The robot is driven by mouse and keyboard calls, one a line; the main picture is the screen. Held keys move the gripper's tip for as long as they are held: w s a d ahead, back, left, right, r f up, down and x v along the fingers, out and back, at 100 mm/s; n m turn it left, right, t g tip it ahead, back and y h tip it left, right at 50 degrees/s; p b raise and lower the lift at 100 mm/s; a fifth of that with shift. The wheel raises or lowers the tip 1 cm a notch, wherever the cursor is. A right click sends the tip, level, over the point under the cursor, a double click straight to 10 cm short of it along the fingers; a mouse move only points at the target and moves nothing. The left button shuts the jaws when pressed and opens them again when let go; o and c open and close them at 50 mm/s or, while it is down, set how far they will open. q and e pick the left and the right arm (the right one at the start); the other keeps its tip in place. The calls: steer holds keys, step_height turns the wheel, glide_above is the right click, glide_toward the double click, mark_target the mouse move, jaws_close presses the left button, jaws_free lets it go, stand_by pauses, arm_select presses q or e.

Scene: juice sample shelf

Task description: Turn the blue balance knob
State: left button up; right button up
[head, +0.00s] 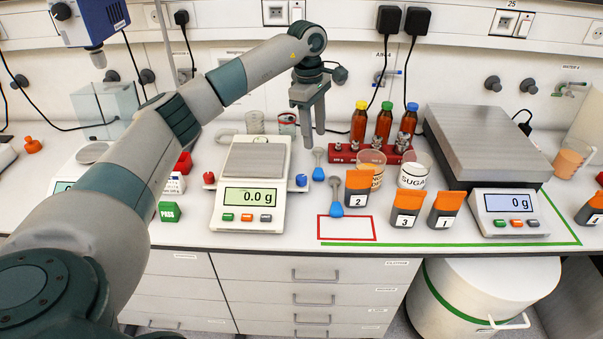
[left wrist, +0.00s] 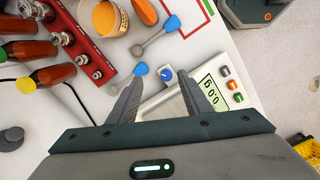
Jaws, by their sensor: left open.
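The blue balance knob (head: 301,180) sticks out on the right side of the small white balance (head: 230,222), whose display reads 0.0 g. A red knob (head: 209,178) is on the balance's left side. My left gripper (head: 313,138) points down, open and empty, above the bench near the blue knob. In the left wrist view the blue knob (left wrist: 166,74) appears between the two fingertips (left wrist: 160,80), with no visible contact. The balance (left wrist: 190,88) lies partly behind the right finger there. My right gripper is not in view.
Blue-handled spoons (head: 336,208) lie right of the knob. A red rack of metal weights (head: 365,155), amber bottles (head: 359,121), a sugar beaker (head: 414,172) and numbered orange-topped packets (head: 406,208) stand further right. A larger scale (head: 490,150) is at the right.

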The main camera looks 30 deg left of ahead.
arm_select(q)
steer(key=a, duration=0.1)
steer(key=a+r, duration=0.1)
steer(key=a+y, duration=0.1)
steer(key=shift+s+a+r, duration=0.25)
steer(key=shift+s+r, duration=0.1)
steer(key=p, duration=0.7)
glide_toward(302, 177)
step_height(302, 177, down, 7)
steer(key=shift+w+f, duration=0.15)
steer(key=shift+f, duration=0.1)
steer(key=shift+a+f, duration=0.1)
steer(key=shift+f, duration=0.45)
steer(key=shift+c, duration=0.7)
steer(key=c, duration=0.9)
